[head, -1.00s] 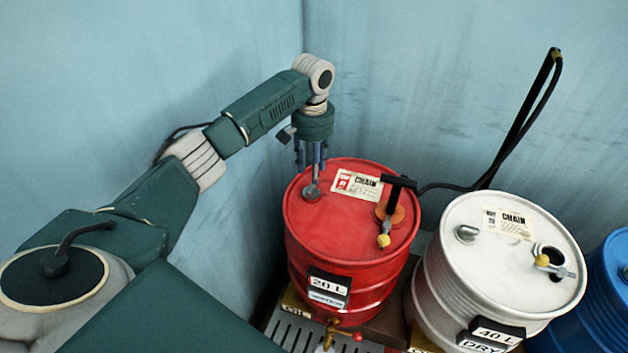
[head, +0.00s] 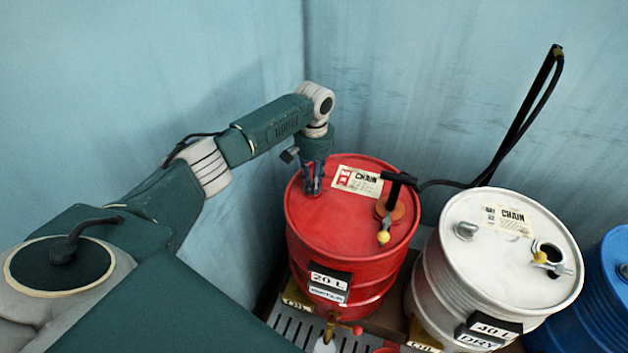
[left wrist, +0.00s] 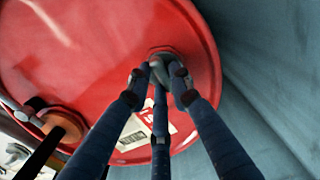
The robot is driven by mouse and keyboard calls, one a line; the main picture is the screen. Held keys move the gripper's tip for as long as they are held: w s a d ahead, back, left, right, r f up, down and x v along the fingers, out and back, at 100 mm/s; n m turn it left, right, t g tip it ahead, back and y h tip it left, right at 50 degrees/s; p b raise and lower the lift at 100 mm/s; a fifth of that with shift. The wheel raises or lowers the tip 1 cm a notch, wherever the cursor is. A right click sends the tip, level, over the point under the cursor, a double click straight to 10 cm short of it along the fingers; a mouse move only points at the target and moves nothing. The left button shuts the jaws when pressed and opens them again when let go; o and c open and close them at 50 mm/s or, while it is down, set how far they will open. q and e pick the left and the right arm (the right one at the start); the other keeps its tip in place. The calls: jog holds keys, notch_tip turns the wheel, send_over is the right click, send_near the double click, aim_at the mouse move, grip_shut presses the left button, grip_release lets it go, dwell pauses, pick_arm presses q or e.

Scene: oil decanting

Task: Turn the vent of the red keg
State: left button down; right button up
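The red keg (head: 345,235) stands upright in the middle of the head view and its lid fills much of the left wrist view (left wrist: 75,75). Its grey vent sits near the lid's edge, at the back left in the head view. In the left wrist view the vent (left wrist: 166,53) shows partly behind my fingertips. My left gripper (head: 314,190) points down with its fingertips at the vent. In the left wrist view its three dark fingers (left wrist: 159,74) converge around the vent; whether they press on it I cannot tell. My right gripper is not in view.
A black T-handle (head: 398,179) and a yellow-knobbed fitting stand on the red lid's right side. A white keg (head: 500,265) and a blue keg (head: 608,290) stand to the right. A brass tap (head: 335,327) sticks out at the red keg's front. Walls close in behind and left.

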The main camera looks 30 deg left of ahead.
pick_arm(q)
jog(key=shift+r+m, duration=0.1)
jog(key=shift+m, duration=0.3)
jog(key=m+p, duration=0.1)
jog(key=m, duration=0.2)
jog(key=shift+s+p, duration=0.1)
jog(key=shift+p, duration=0.3)
jog(key=m+p, duration=0.1)
jog(key=m, duration=0.4)
jog(key=shift+s, duration=0.1)
jog(key=m, duration=0.4)
jog(key=shift+a+m, duration=0.15)
jog(key=shift+m, duration=0.25)
jog(key=m, duration=0.4)
jog(key=shift+a, duration=0.1)
